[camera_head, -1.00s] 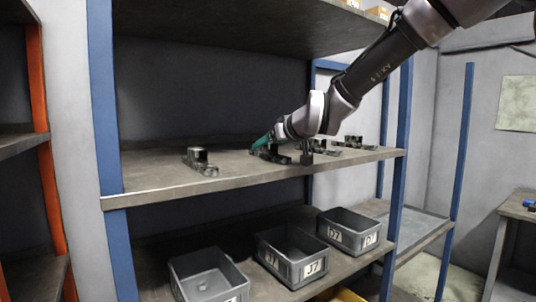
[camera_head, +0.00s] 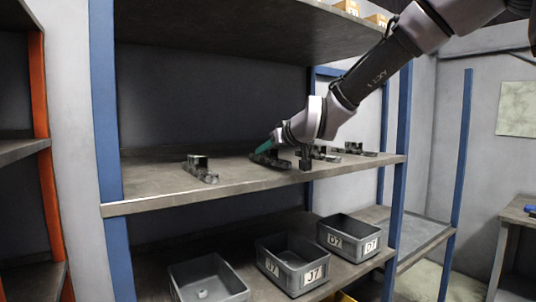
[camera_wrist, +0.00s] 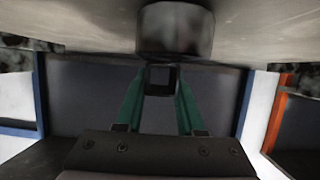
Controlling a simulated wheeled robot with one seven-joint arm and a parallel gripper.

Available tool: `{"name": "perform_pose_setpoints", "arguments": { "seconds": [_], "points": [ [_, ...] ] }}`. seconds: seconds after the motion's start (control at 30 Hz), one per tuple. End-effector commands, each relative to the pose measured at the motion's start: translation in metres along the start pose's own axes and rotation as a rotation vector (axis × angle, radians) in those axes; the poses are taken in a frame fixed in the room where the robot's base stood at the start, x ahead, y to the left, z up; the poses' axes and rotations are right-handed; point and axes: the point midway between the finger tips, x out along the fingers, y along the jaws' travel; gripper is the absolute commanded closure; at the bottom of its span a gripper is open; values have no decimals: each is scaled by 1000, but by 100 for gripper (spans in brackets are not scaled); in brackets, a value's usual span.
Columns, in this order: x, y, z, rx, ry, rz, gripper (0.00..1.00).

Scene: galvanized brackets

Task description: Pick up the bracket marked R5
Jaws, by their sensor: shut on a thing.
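My gripper (camera_head: 262,147) has green fingers and reaches down to the middle shelf from the right. It is shut on a dark metal bracket (camera_head: 270,159) near the middle of that shelf. In the wrist view the green fingers of my gripper (camera_wrist: 161,76) come up on both sides of a small dark square part. A dark rounded bracket part (camera_wrist: 175,30) shows just beyond it, close to the shelf surface. The bracket looks to be at shelf level; I cannot tell whether it touches the shelf. No R5 mark is legible.
Another bracket (camera_head: 200,168) stands to the left on the middle shelf (camera_head: 150,180). More brackets (camera_head: 355,149) stand to the right. Grey bins marked J7 (camera_head: 290,279) and D7 (camera_head: 340,249) sit on the lower shelf.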

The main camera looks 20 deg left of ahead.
Motion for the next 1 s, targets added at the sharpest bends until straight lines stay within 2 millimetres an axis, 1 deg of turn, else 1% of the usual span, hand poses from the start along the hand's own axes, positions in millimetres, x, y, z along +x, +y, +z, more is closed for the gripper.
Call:
{"name": "perform_pose_setpoints", "arguments": {
  "seconds": [0.17,0.27,0.4,0.43,0.7,1.0],
  "points": [
    [-10,-2,-25,-2,7,-1,100],
    [-20,-3,-49,-1,9,-3,100],
    [-29,-4,-69,-2,7,-5,100],
    [-28,-4,-68,-2,2,-5,100],
    [-33,-2,-80,-4,1,-1,100],
    [-36,0,-86,0,3,1,100]
  ]
}}
